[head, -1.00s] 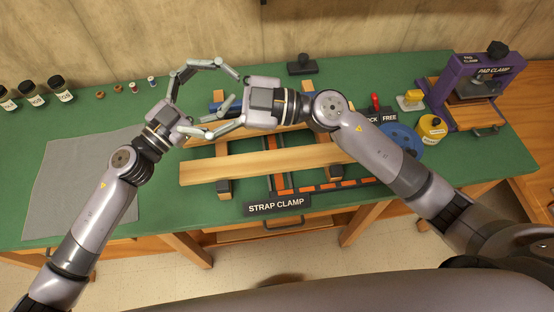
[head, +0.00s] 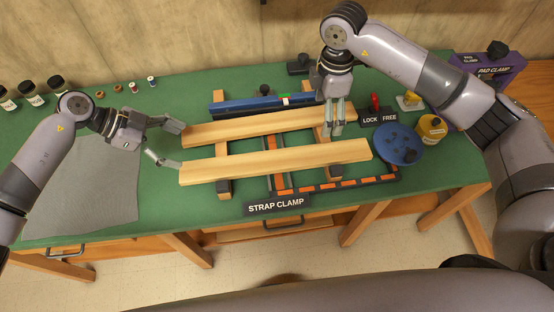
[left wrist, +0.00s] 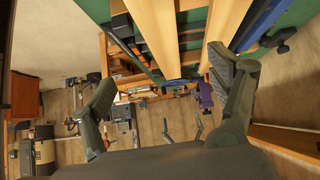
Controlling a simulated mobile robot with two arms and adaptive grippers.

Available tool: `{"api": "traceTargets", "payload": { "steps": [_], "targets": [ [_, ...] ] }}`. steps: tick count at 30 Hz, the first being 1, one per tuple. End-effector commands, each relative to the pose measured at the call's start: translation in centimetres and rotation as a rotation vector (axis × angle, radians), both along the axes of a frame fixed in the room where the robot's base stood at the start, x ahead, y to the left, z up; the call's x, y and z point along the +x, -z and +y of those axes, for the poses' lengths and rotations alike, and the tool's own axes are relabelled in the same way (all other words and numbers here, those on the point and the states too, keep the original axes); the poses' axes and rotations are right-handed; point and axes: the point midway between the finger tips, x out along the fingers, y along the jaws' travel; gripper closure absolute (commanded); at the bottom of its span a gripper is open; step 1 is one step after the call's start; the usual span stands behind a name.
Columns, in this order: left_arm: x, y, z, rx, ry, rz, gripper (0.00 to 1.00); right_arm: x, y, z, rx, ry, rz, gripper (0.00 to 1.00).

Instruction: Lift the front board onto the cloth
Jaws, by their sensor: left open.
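The front board (head: 280,161) is a long pale wooden plank lying across wooden supports on the green bench. A similar back board (head: 255,128) lies behind it. The grey cloth (head: 85,190) is flat on the bench at the left. My left gripper (head: 170,145) is open and empty at the boards' left ends, one finger close to the front board's end, the other near the back board's; I cannot tell if either touches. It also shows spread in the left wrist view (left wrist: 162,78). My right gripper (head: 334,132) points down by the back board's right part; its finger gap is unclear.
A blue bar clamp (head: 255,105) lies behind the boards, and the strap clamp label (head: 276,204) is in front. Small jars (head: 32,92) stand at back left.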

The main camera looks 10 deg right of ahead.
Motion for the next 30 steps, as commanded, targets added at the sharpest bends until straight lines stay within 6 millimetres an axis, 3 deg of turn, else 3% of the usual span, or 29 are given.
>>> {"api": "traceTargets", "payload": {
  "steps": [5, 24, 30],
  "targets": [
    [0.0, 1.0, -1.1, -0.002, 0.001, 0.001, 0.18, -0.1, 1.5, 0.0, 0.0, -0.001, 0.003, 0.18],
    [-0.1, 9.7, -9.9, -0.005, 0.001, 0.001, 0.18, -0.1, 13.8, 0.1, 0.002, -0.002, 0.003, 0.18],
    [0.0, 11.5, -11.7, -0.004, 0.0, 0.0, 0.18, -0.1, 16.4, 0.1, 0.003, -0.001, 0.001, 0.18]
  ]
}}
